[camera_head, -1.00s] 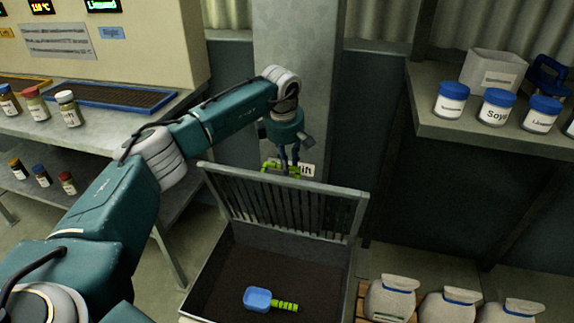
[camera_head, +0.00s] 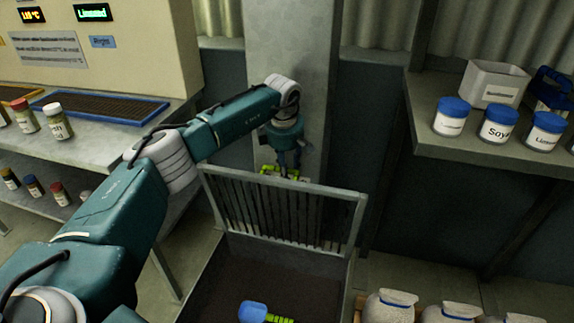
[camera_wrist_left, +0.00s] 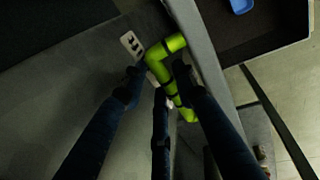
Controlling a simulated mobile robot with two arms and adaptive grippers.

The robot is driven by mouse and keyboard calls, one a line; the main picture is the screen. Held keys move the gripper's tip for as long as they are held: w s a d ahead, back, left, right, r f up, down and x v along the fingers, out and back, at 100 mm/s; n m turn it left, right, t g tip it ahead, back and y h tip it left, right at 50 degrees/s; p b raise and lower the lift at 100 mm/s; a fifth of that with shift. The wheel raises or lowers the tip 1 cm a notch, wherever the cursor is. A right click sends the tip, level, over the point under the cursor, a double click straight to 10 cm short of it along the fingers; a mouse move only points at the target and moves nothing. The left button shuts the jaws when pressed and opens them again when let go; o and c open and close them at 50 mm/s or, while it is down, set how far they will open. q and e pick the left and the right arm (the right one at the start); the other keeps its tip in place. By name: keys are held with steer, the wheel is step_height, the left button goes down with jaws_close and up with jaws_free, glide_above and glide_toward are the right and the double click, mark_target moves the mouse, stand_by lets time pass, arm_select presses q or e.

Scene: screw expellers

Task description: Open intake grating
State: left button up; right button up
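The intake grating (camera_head: 290,215) is a grey barred frame standing raised, nearly upright, at the back of the dark open intake box (camera_head: 220,275). Its bright green handle (camera_head: 268,170) shows behind the top rim; it also shows in the left wrist view (camera_wrist_left: 163,68). My left gripper (camera_head: 288,168) is at the handle. In the left wrist view its dark fingers (camera_wrist_left: 160,75) lie on either side of the green bar, close to it; whether they press on it is unclear. My right gripper is not in view.
A blue scoop with a green handle (camera_head: 253,312) lies in the box. White sacks (camera_head: 388,306) stand at lower right. A shelf with blue-lidded jars (camera_head: 498,125) is at right. A bench (camera_head: 110,135) with small bottles is at left. A grey column (camera_head: 285,45) stands behind the gripper.

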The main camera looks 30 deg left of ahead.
arm_select(q)
steer(key=shift+o, duration=0.3)
steer(key=shift+w+f, duration=0.35)
steer(key=shift+a+r, duration=0.1)
steer(key=shift+r, duration=0.3)
steer(key=shift+w+r, duration=0.1)
steer(key=shift+r, duration=0.2)
steer(key=r, duration=0.2)
steer(key=s+r, duration=0.1)
steer(key=r, duration=0.2)
steer(key=s+r, duration=0.1)
steer(key=r, duration=0.2)
steer(key=shift+s+d+r, duration=0.1)
steer(key=shift+d+r, duration=0.1)
steer(key=shift+d, duration=0.05)
steer(key=shift+r, duration=0.65)
steer(key=shift+s+r, duration=0.1)
steer(key=shift+r, duration=0.15)
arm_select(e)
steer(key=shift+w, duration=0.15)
